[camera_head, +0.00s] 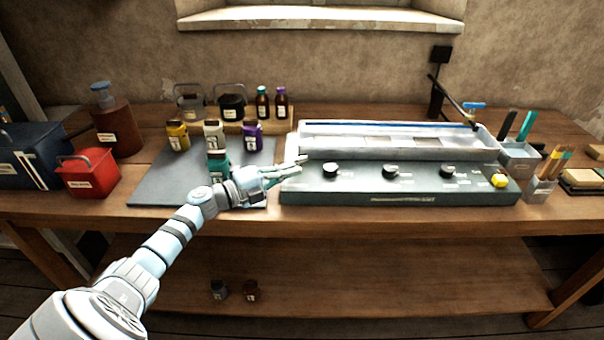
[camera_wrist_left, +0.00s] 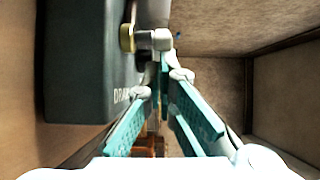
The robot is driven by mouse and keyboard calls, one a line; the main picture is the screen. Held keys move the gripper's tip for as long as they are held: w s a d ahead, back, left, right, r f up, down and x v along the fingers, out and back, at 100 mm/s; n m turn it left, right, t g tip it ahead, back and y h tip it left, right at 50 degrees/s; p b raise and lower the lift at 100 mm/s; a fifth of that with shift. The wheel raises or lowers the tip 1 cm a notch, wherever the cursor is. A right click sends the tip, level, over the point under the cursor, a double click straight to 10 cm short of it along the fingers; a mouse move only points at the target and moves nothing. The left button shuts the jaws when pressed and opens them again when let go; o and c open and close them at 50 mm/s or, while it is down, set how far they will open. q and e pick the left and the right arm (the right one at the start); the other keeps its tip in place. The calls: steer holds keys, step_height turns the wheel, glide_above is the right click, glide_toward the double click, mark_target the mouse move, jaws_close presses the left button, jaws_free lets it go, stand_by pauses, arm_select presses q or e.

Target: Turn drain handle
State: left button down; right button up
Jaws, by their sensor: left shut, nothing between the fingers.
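The drain handle is a small silver fitting (camera_wrist_left: 158,40) with a brass part behind it, at the top of the left wrist view. It sits on the side of a dark panel whose lettering begins "DRA" (camera_wrist_left: 125,95). My left gripper (camera_head: 300,164) reaches the left end of the sink unit in the head view. Its teal-padded fingers (camera_wrist_left: 168,76) are shut and empty, with the tips just below the fitting in the left wrist view. Whether they touch it I cannot tell. In the head view I cannot make out the handle near the gripper.
The grey panel (camera_head: 400,184) with dark knobs fronts a pale trough (camera_head: 400,145). Small jars (camera_head: 213,136) stand on a grey mat (camera_head: 150,185) left of it. A red box (camera_head: 88,176) is further left. The lower shelf (camera_head: 380,270) is mostly clear.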

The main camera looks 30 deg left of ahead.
arm_select(q)
steer(key=shift+a+b, duration=0.4)
steer(key=shift+a, duration=0.45)
steer(key=shift+s+a+r+b, duration=0.1)
steer(key=shift+a+r+b, duration=0.3)
steer(key=shift+a, duration=0.1)
steer(key=shift+a+r, duration=0.1)
steer(key=shift+r, duration=0.05)
steer(key=s+a, duration=0.1)
steer(key=s+a+f, duration=0.1)
steer(key=s, duration=0.1)
steer(key=s+a, duration=0.1)
steer(key=shift+s+f, duration=0.2)
steer(key=shift+s, duration=0.15)
steer(key=d+v, duration=0.1)
steer(key=v, duration=0.5)
steer(key=shift+s+r, duration=0.45)
steer(key=shift+d, duration=0.1)
